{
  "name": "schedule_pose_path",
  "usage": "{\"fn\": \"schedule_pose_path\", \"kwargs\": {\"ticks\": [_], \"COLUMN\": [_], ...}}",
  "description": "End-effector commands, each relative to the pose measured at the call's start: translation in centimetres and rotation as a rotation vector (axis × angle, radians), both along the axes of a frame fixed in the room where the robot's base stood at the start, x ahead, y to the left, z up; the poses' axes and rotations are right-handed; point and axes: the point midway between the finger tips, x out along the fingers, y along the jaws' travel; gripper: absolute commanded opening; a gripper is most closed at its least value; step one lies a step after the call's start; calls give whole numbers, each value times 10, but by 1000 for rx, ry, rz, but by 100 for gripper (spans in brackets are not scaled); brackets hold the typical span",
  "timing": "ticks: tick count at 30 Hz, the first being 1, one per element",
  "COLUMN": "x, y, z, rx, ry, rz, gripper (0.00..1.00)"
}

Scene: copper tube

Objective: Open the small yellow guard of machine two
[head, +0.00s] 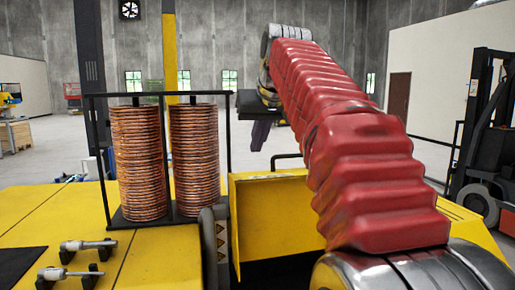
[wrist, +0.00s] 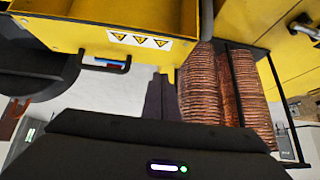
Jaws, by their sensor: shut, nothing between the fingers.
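A yellow box-shaped guard (wrist: 140,30) with a row of warning triangles fills the top of the wrist view. A black bar handle (wrist: 106,64) sits along its edge. Yellow panels (head: 268,213), seemingly the same machine, stand below my arm in the head view; which machine is number two I cannot tell. My gripper (wrist: 161,82) is shut and empty, its dark fingers pointing toward the guard, to the right of the handle and seemingly apart from it. In the head view my gripper (head: 260,138) hangs above the yellow panels.
Two copper coil stacks (head: 138,162) stand in a black frame left of my gripper; they also show in the wrist view (wrist: 207,90). Metal fittings (head: 88,245) lie on the yellow deck at lower left. A forklift (head: 485,150) is at the far right.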

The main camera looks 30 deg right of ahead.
Motion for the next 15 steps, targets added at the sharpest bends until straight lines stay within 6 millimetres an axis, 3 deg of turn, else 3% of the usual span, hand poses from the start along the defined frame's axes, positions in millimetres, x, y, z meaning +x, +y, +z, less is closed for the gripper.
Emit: {"fn": "schedule_pose_path", "kwargs": {"ticks": [15], "x": [35], "y": [-73], "z": [42], "rx": [-27], "ry": [-53], "rz": [-46], "gripper": [0]}}
